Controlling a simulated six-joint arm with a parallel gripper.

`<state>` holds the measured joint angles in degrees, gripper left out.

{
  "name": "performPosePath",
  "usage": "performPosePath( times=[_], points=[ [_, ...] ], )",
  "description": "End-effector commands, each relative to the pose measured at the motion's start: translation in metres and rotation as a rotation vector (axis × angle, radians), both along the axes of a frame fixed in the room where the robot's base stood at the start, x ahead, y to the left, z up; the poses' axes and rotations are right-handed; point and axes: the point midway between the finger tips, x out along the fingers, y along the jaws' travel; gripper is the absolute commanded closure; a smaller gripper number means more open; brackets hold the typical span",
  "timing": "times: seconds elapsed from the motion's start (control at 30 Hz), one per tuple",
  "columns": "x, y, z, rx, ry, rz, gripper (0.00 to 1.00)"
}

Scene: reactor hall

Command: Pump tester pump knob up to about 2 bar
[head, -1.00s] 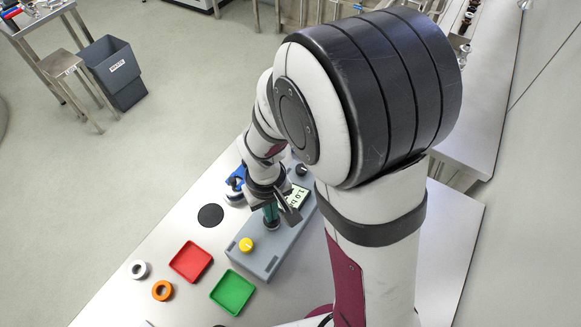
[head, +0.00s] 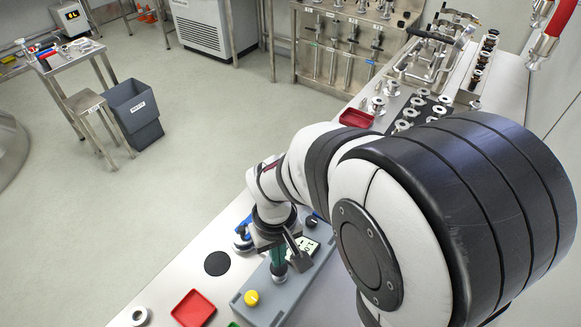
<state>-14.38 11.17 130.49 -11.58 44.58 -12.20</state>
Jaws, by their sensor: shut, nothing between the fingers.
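The grey tester box (head: 288,297) lies on the bench at the lower middle of the head view. It has a yellow knob (head: 251,298) at its near end and a black knob (head: 312,220) at its far end. Its small display (head: 309,246) is partly covered by my gripper; it seems to read about 1.0. My gripper (head: 287,256) points down over the middle of the tester, shut and empty. A teal upright part (head: 278,258) with a dark foot stands just beneath it; whether they touch cannot be told. The pump knob is not clearly identifiable there.
My arm hides the right side of the bench.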

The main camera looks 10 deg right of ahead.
Motion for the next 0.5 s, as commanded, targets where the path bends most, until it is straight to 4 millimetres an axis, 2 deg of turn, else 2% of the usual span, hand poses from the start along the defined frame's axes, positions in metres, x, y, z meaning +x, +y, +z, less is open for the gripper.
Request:
performPosePath(
  times=[0.5],
  points=[
    [0.0, 0.0, -0.01, -0.001, 0.002, 0.001, 1.0]
  ],
)
